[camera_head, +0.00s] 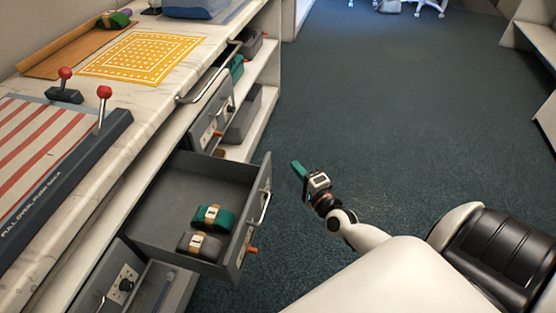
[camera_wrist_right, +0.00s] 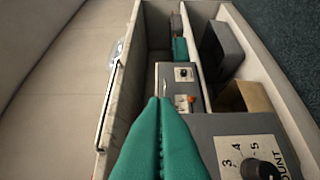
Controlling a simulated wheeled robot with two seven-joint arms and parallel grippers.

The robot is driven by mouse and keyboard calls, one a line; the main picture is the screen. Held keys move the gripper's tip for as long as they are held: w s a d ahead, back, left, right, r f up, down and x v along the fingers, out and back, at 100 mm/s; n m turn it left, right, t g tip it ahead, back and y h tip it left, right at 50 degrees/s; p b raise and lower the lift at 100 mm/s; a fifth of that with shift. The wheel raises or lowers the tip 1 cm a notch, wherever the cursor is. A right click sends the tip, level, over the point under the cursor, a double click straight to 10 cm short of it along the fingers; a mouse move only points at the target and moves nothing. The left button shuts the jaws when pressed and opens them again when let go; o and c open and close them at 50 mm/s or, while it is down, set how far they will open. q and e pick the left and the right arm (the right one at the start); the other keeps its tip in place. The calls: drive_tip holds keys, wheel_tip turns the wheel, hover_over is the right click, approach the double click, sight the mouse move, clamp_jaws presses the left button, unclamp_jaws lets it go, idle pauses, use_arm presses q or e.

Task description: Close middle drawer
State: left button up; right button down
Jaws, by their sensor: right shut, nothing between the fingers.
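The middle drawer (camera_head: 160,234) is a grey box pulled out from the counter, with its front (camera_head: 257,232) facing right. A metal handle (camera_head: 264,208) is on that front. Inside lie a green strapped bundle (camera_head: 213,217) and a dark strapped bundle (camera_head: 200,243). My right gripper (camera_head: 297,168), with green fingers, is shut and empty. It hangs over the floor, to the right of the drawer front and apart from it. Its fingers also show in the right wrist view (camera_wrist_right: 160,125), pointing toward the drawer units. My left gripper is not in view.
Another drawer opening with a long handle (camera_head: 208,75) and a dial panel (camera_head: 213,120) lies farther back. A near dial panel (camera_head: 123,286) sits at the lower left. The counter carries a yellow patterned mat (camera_head: 142,56) and red-knobbed levers. The carpet (camera_head: 380,110) is clear.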

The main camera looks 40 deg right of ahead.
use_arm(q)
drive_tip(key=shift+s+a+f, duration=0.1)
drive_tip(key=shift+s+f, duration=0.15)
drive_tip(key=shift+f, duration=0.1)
use_arm(e)
drive_tip(key=w+a, duration=0.2)
drive_tip(key=w, duration=0.4)
drive_tip(key=shift+a, duration=0.2)
